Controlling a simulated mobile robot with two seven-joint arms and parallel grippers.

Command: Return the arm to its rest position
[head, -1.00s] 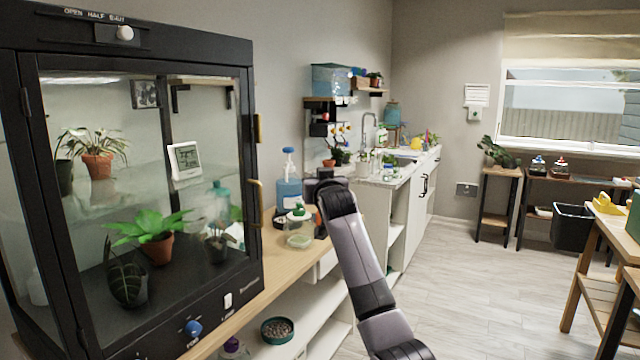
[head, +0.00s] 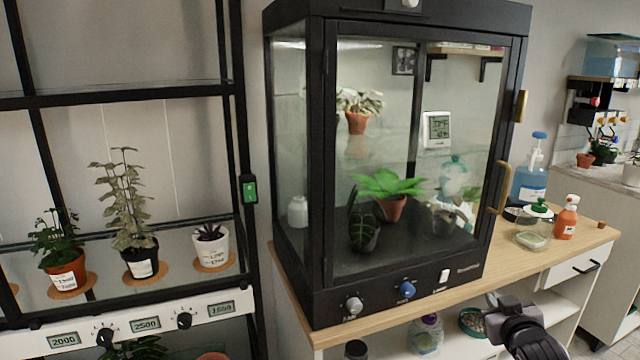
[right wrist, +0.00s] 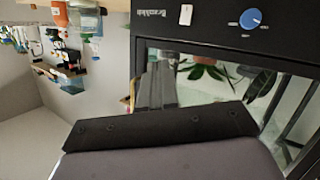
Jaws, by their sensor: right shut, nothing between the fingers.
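My right gripper (head: 492,299) shows at the lower right of the head view, below the wooden counter top and in front of the white shelving, with part of my right arm behind it. In the right wrist view its dark fingers (right wrist: 156,86) are together, with nothing held. The black-framed glass plant cabinet (head: 395,20) stands on the counter, up and left of the gripper. Its blue knob also shows in the upside-down right wrist view (right wrist: 250,19). My left gripper is not in view.
A black rack (head: 120,92) with potted plants stands at the left. On the counter (head: 510,262), right of the cabinet, are a blue pump bottle (head: 530,181), a lidded jar (head: 535,233) and an orange spray bottle (head: 566,220). A green tin (head: 473,322) sits on the shelf below.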

